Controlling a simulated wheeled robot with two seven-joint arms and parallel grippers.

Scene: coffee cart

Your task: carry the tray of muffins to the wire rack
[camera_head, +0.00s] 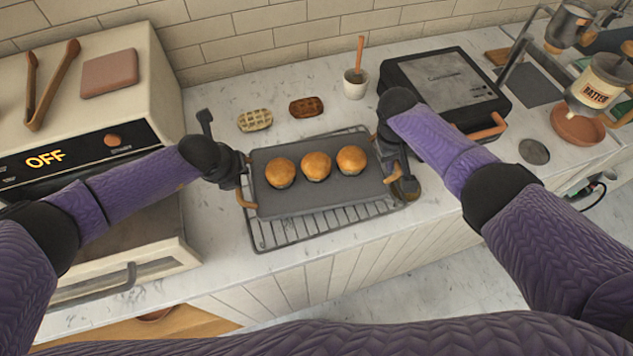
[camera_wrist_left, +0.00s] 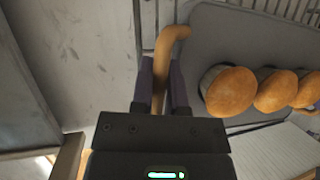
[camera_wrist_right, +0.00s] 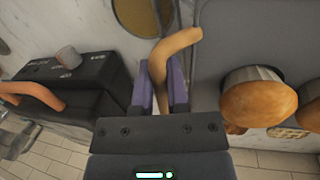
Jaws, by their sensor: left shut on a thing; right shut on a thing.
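A dark grey tray (camera_head: 315,197) with three muffins (camera_head: 316,166) is over the wire rack (camera_head: 300,236) on the counter. I cannot tell whether it rests on the rack or hovers just above. My left gripper (camera_head: 240,184) is shut on the tray's left tan handle (camera_wrist_left: 163,72). My right gripper (camera_head: 396,166) is shut on the right tan handle (camera_wrist_right: 170,58). The muffins stand upright in a row and also show in the left wrist view (camera_wrist_left: 231,92) and right wrist view (camera_wrist_right: 254,98). The rack's front part shows below the tray; the rest is mostly hidden.
An oven (camera_head: 80,130) reading OFF, its door open, stands left. Two waffles (camera_head: 306,107), a cup (camera_head: 356,84) and a dark waffle iron (camera_head: 443,85) are behind the tray. A batter container (camera_head: 598,88) stands at right. Bare counter lies left of the rack.

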